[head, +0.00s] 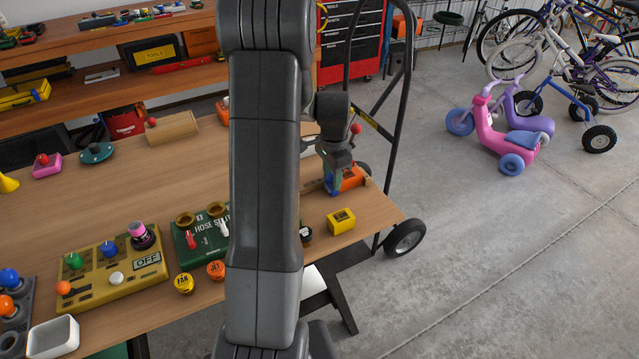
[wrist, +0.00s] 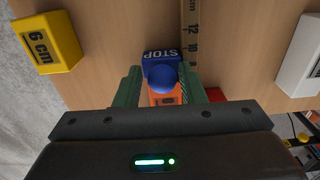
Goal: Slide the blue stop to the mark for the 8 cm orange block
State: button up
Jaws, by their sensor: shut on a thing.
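The blue stop (wrist: 154,57), lettered STOP and with a round blue knob, sits beside a wooden scale (wrist: 192,22) marked 12, 10 and 8. It lies near the 10 and 8 marks; the exact mark is hard to tell. My gripper (wrist: 162,74) is shut on the stop, its green fingers on either side. An orange block (wrist: 167,98) shows just below the knob, partly hidden; I cannot tell if it touches the stop. In the head view my gripper (head: 333,184) is low at the table's right end, with the orange block (head: 353,178) beside it.
A yellow 6 cm block (wrist: 48,42) stands left in the wrist view, a white block (wrist: 302,58) right. In the head view, the green hose box (head: 196,238) and yellow control panel (head: 110,270) stand nearer. The table's right edge is close.

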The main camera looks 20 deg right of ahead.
aim_at(331, 174)
jog(key=shift+s+a+f, duration=0.1)
jog(key=shift+s+f, duration=0.05)
jog(key=shift+f, duration=0.2)
jog(key=o, duration=0.6)
jog(key=shift+w+r+p, duration=0.25)
jog(key=shift+r+p, duration=0.45)
jog(key=shift+r, duration=0.25)
jog(key=shift+r+p, duration=1.85)
jog(key=shift+r, duration=0.9)
